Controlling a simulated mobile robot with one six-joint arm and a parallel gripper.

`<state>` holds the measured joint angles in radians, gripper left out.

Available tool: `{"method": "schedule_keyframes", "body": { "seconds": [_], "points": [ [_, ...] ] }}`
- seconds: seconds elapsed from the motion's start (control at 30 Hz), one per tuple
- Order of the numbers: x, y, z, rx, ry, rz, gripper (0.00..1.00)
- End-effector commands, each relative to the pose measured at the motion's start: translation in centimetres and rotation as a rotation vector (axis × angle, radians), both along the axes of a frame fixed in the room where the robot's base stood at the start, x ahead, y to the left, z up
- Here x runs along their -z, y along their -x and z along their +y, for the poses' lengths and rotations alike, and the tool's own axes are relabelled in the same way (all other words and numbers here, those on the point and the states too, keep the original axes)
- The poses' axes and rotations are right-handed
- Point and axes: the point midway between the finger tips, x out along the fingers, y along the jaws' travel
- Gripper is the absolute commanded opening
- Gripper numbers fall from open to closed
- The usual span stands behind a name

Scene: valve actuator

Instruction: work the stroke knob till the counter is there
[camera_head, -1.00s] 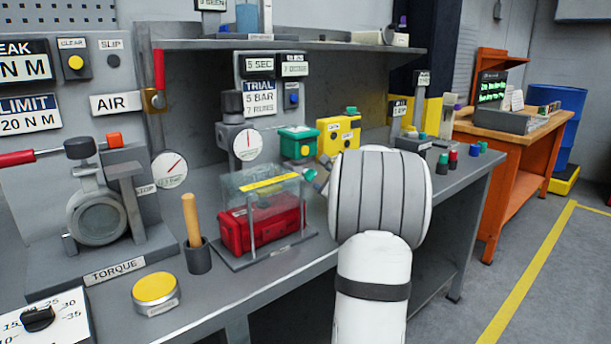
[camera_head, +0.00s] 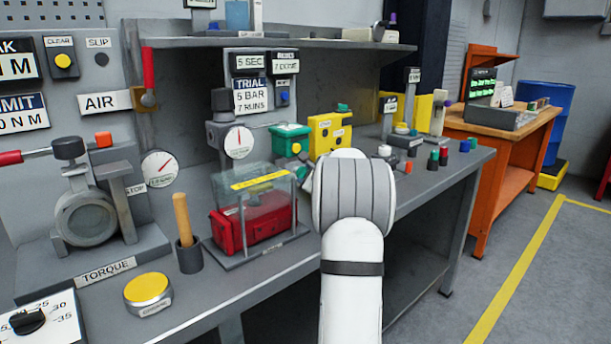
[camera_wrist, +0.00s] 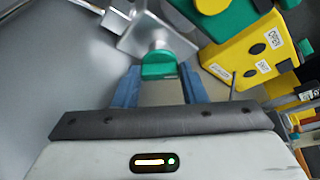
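A green knob (camera_wrist: 158,66) on a silver square-plated fitting (camera_wrist: 157,40) lies between the blue finger pads of my gripper (camera_wrist: 160,75) in the wrist view. The knob fills most of the gap, and I cannot tell whether the pads press on it. No label on it is readable. In the head view, my wrist hides the fingers and most of the knob, beside the clear-covered red case (camera_head: 253,222). A small sign reading what looks like "7 DONE" (camera_head: 285,62) is on the panel, next to "5 SEC" (camera_head: 250,62). Below is the trial card, "5 BAR 7 RUNS" (camera_head: 251,97).
A green box (camera_head: 290,138) and a yellow box (camera_head: 330,134) with buttons stand close behind my wrist. The yellow box (camera_wrist: 250,50) is near the fingers on the right. A wooden-handled tool (camera_head: 183,220) and a round yellow-topped tin (camera_head: 148,292) are at the left front.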

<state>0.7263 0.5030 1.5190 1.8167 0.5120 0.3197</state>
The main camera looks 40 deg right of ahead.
Motion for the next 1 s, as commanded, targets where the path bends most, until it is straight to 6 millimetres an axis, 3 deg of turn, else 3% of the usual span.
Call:
{"method": "schedule_keyframes", "body": {
  "seconds": [0.23, 0.57, 1.0],
  "points": [
    [0.0, 0.0, 0.1, -0.001, 0.000, 0.000, 0.15],
    [-0.6, 0.0, 0.0, -0.001, -0.063, 0.006, 0.15],
    [-1.2, -0.1, -0.3, -0.003, -0.398, 0.032, 0.15]
  ]
}}
